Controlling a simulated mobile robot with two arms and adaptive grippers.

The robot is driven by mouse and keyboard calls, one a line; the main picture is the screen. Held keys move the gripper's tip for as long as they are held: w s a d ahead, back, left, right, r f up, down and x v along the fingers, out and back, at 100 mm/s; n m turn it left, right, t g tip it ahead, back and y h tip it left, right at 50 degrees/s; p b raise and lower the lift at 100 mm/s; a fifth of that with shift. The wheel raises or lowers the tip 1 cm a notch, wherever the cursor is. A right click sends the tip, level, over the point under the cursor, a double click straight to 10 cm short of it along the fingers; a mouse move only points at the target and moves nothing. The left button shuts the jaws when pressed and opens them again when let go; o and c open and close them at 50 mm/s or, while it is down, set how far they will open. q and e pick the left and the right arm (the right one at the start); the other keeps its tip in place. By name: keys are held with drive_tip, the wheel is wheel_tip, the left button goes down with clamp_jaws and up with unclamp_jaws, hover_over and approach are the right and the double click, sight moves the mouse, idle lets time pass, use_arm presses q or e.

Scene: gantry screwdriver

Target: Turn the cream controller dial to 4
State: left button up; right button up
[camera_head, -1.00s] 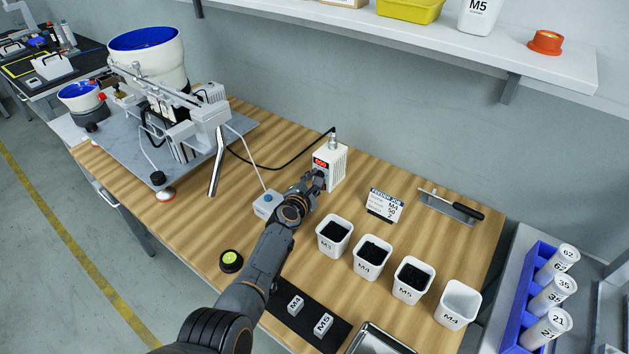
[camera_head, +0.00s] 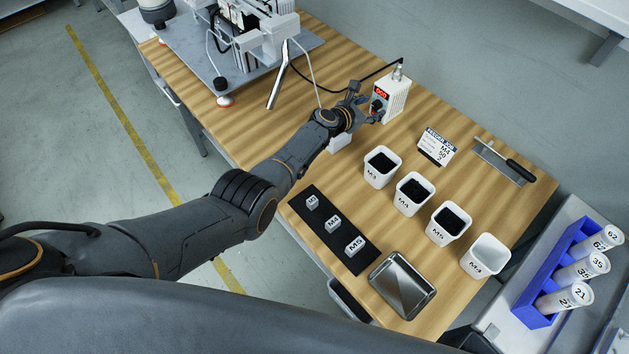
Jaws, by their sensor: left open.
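The cream controller (camera_head: 397,94) stands upright on the wooden table near its back edge. Its red display (camera_head: 381,93) is lit, but the digits are too small to read surely. A dark dial (camera_head: 376,106) shows on the face below the display. My left gripper (camera_head: 368,101) is open in front of that face, with its fingers around or right beside the dial; I cannot tell if they touch it. The fingers partly hide the dial, and its pointer cannot be read. My right gripper is not in view.
White bins (camera_head: 382,167) with labels stand in a row right of my arm. A black mat (camera_head: 331,229) with labelled blocks and a metal tray (camera_head: 402,286) are in front. Feeder machinery (camera_head: 262,40) stands left.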

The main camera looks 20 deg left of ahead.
use_arm(q)
drive_tip(key=p+v, duration=1)
drive_tip(key=v, duration=0.4)
drive_tip(key=shift+s+r, duration=0.1)
drive_tip(key=shift+s, duration=0.05)
drive_tip(key=s+f+m+g, duration=0.1)
drive_tip(key=s+m+g, duration=0.1)
drive_tip(key=s+m, duration=0.4)
drive_tip(key=s+a+f+m+g+y, duration=0.1)
drive_tip(key=s+m, duration=0.5)
drive_tip(key=s, duration=0.1)
drive_tip(key=s+f+m+g, duration=0.1)
drive_tip(key=s+m+g, duration=0.1)
drive_tip(key=s+m, duration=0.4)
drive_tip(key=shift+s+a+m+g+b, duration=0.3)
drive_tip(key=shift+s, duration=0.3)
